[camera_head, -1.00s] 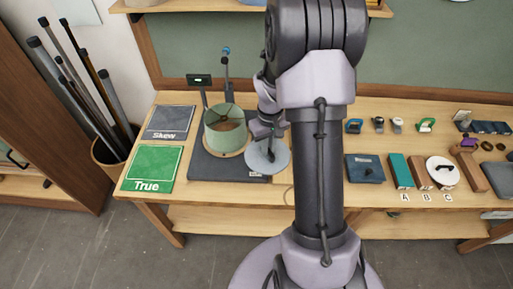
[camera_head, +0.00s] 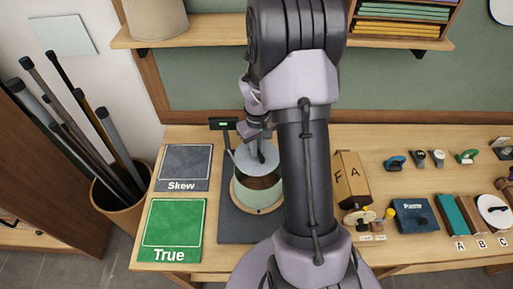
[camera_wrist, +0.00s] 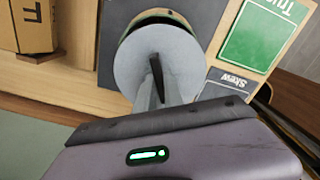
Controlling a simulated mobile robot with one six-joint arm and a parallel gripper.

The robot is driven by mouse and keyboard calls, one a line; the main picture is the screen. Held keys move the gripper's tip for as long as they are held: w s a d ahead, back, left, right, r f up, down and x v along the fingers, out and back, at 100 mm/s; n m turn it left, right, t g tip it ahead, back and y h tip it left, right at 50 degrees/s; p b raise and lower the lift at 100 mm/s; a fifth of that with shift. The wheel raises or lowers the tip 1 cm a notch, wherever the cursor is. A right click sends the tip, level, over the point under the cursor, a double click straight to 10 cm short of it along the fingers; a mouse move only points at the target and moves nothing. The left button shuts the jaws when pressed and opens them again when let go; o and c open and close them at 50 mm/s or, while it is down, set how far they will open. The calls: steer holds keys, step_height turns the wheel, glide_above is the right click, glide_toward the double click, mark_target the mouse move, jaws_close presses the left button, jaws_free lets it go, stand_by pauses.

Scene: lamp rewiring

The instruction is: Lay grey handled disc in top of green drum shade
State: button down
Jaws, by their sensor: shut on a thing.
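The grey handled disc (camera_head: 248,165) is over the far part of the green drum shade's opening in the head view. The green drum shade (camera_head: 258,196) stands upright on a dark mat, with its near inside still showing. My gripper (camera_head: 261,155) is shut on the disc's handle. In the wrist view, the disc (camera_wrist: 185,62) lies under my gripper (camera_wrist: 156,92), with the dark handle (camera_wrist: 156,68) between the fingers. A dark crescent of the shade's opening (camera_wrist: 150,20) shows past the disc's edge. Whether the disc touches the rim I cannot tell.
A green "True" pad (camera_head: 172,226) and a grey "Skew" pad (camera_head: 184,166) lie left of the dark mat (camera_head: 235,229). A small display (camera_head: 222,123) stands behind the shade. A cardboard box (camera_head: 351,180) stands to the right, beyond my arm.

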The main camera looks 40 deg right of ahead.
steer(key=shift+s+f, duration=0.25)
steer(key=shift+s, duration=0.15)
step_height(320, 180, down, 6)
steer(key=b, duration=0.4)
steer(key=shift+r+b, duration=0.1)
steer(key=shift+b, duration=0.3)
steer(key=shift+b, duration=0.35)
stand_by(0.7)
steer(key=c, duration=0.9)
jaws_free()
steer(key=shift+s, duration=0.1)
step_height(320, 180, up, 8)
steer(key=p, duration=0.6)
